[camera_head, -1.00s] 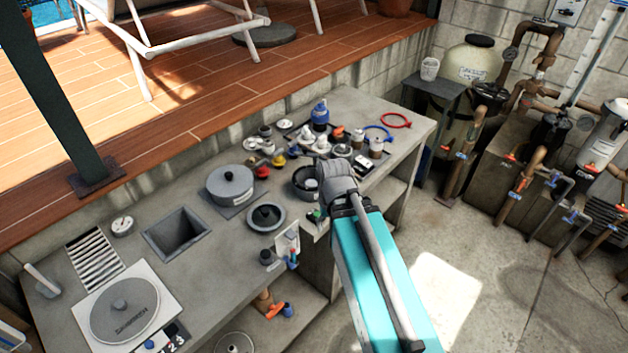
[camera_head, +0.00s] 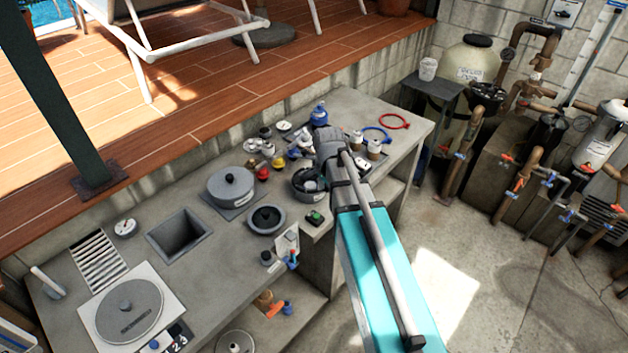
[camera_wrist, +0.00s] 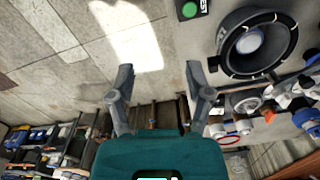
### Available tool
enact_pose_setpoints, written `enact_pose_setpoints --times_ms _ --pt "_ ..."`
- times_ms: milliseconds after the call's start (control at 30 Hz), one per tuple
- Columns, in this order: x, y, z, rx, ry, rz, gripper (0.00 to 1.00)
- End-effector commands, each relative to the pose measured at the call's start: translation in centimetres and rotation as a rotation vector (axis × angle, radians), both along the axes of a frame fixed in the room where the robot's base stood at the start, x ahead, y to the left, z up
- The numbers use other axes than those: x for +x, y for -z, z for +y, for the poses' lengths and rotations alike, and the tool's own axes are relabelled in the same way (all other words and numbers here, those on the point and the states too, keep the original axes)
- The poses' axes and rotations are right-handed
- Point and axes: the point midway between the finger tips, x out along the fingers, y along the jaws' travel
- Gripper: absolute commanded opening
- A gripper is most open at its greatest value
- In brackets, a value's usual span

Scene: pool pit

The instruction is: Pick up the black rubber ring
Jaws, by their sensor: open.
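I cannot pick out the black rubber ring with certainty. A dark round bowl-like part (camera_head: 308,184) with a thick black rim and pale pieces inside sits on the counter; it also shows in the wrist view (camera_wrist: 268,68), right of the fingers. In the head view my arm's end is over the counter's right part, and the fingertips are hidden.
The concrete counter (camera_head: 75,300) holds a grey lidded pot (camera_head: 231,186), a square basin (camera_head: 180,236), a blue bottle (camera_head: 319,114) and several small fittings. A green button box (camera_head: 315,217) sits at the front edge. A red loop (camera_head: 394,121) lies at the far right. Floor is open at right.

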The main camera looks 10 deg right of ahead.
Motion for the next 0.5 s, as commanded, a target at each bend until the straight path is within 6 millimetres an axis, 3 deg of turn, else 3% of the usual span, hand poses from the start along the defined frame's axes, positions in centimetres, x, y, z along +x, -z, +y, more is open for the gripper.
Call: enact_pose_setpoints --times_ms 500 --pt "7.4 -2.2 -1.5 0.000 0.746 -0.001 0.66"
